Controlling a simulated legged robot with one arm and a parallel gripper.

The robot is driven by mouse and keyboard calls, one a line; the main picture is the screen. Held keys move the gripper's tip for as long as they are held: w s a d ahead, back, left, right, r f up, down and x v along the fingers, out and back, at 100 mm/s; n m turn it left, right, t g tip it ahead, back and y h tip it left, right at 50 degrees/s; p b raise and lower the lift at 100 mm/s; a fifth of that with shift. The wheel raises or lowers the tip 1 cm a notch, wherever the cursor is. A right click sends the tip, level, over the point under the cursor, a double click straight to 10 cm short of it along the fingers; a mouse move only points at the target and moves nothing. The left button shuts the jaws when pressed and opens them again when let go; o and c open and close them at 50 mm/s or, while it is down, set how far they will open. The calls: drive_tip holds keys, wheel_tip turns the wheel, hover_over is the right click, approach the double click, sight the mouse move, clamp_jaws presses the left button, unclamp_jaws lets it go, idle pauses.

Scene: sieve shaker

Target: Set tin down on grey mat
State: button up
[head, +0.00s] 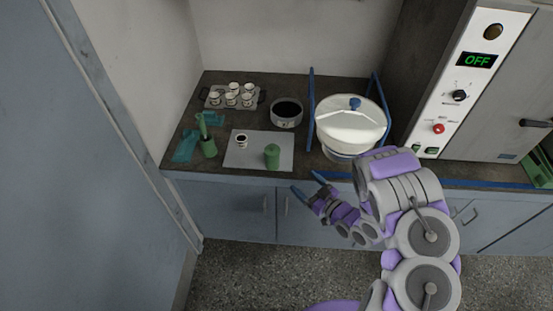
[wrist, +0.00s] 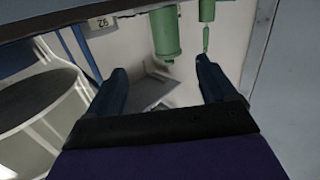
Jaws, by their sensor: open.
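The grey mat (head: 258,161) lies on the dark counter, left of centre in the head view. A small white tin (head: 241,141) with a dark top stands upright on the mat's left part. A green cylinder (head: 272,156) stands on the mat's front right part; it also seems to show in the wrist view (wrist: 165,35). My gripper (head: 307,183) is open and empty near the counter's front edge, to the right of the mat and apart from tin and cylinder. In the wrist view its two dark fingers (wrist: 160,85) are spread with nothing between them.
A tray (head: 207,103) with several white tins stands at the back left. A dark round pan (head: 286,112) and a large white lidded pot (head: 348,137) between blue posts stand behind and right. A machine (head: 481,85) reads OFF.

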drive_tip(key=b, duration=0.2)
approach(277, 159)
drive_tip(key=shift+y, duration=0.3)
drive_tip(key=x, duration=0.4)
drive_tip(key=f+x, duration=0.1)
drive_tip(key=x, duration=0.1)
drive_tip(key=shift+w+a, duration=0.15)
drive_tip(key=shift+w, duration=0.1)
drive_tip(key=shift+r+b+x, duration=0.1)
drive_tip(key=shift+b+x, duration=0.4)
drive_tip(key=shift+x, duration=1.05)
drive_tip(key=shift+r+b+x, duration=0.15)
drive_tip(key=shift+b+x, duration=0.3)
drive_tip(key=shift+x, duration=1.1)
drive_tip(key=shift+c, duration=0.4)
drive_tip(key=c, duration=1.1)
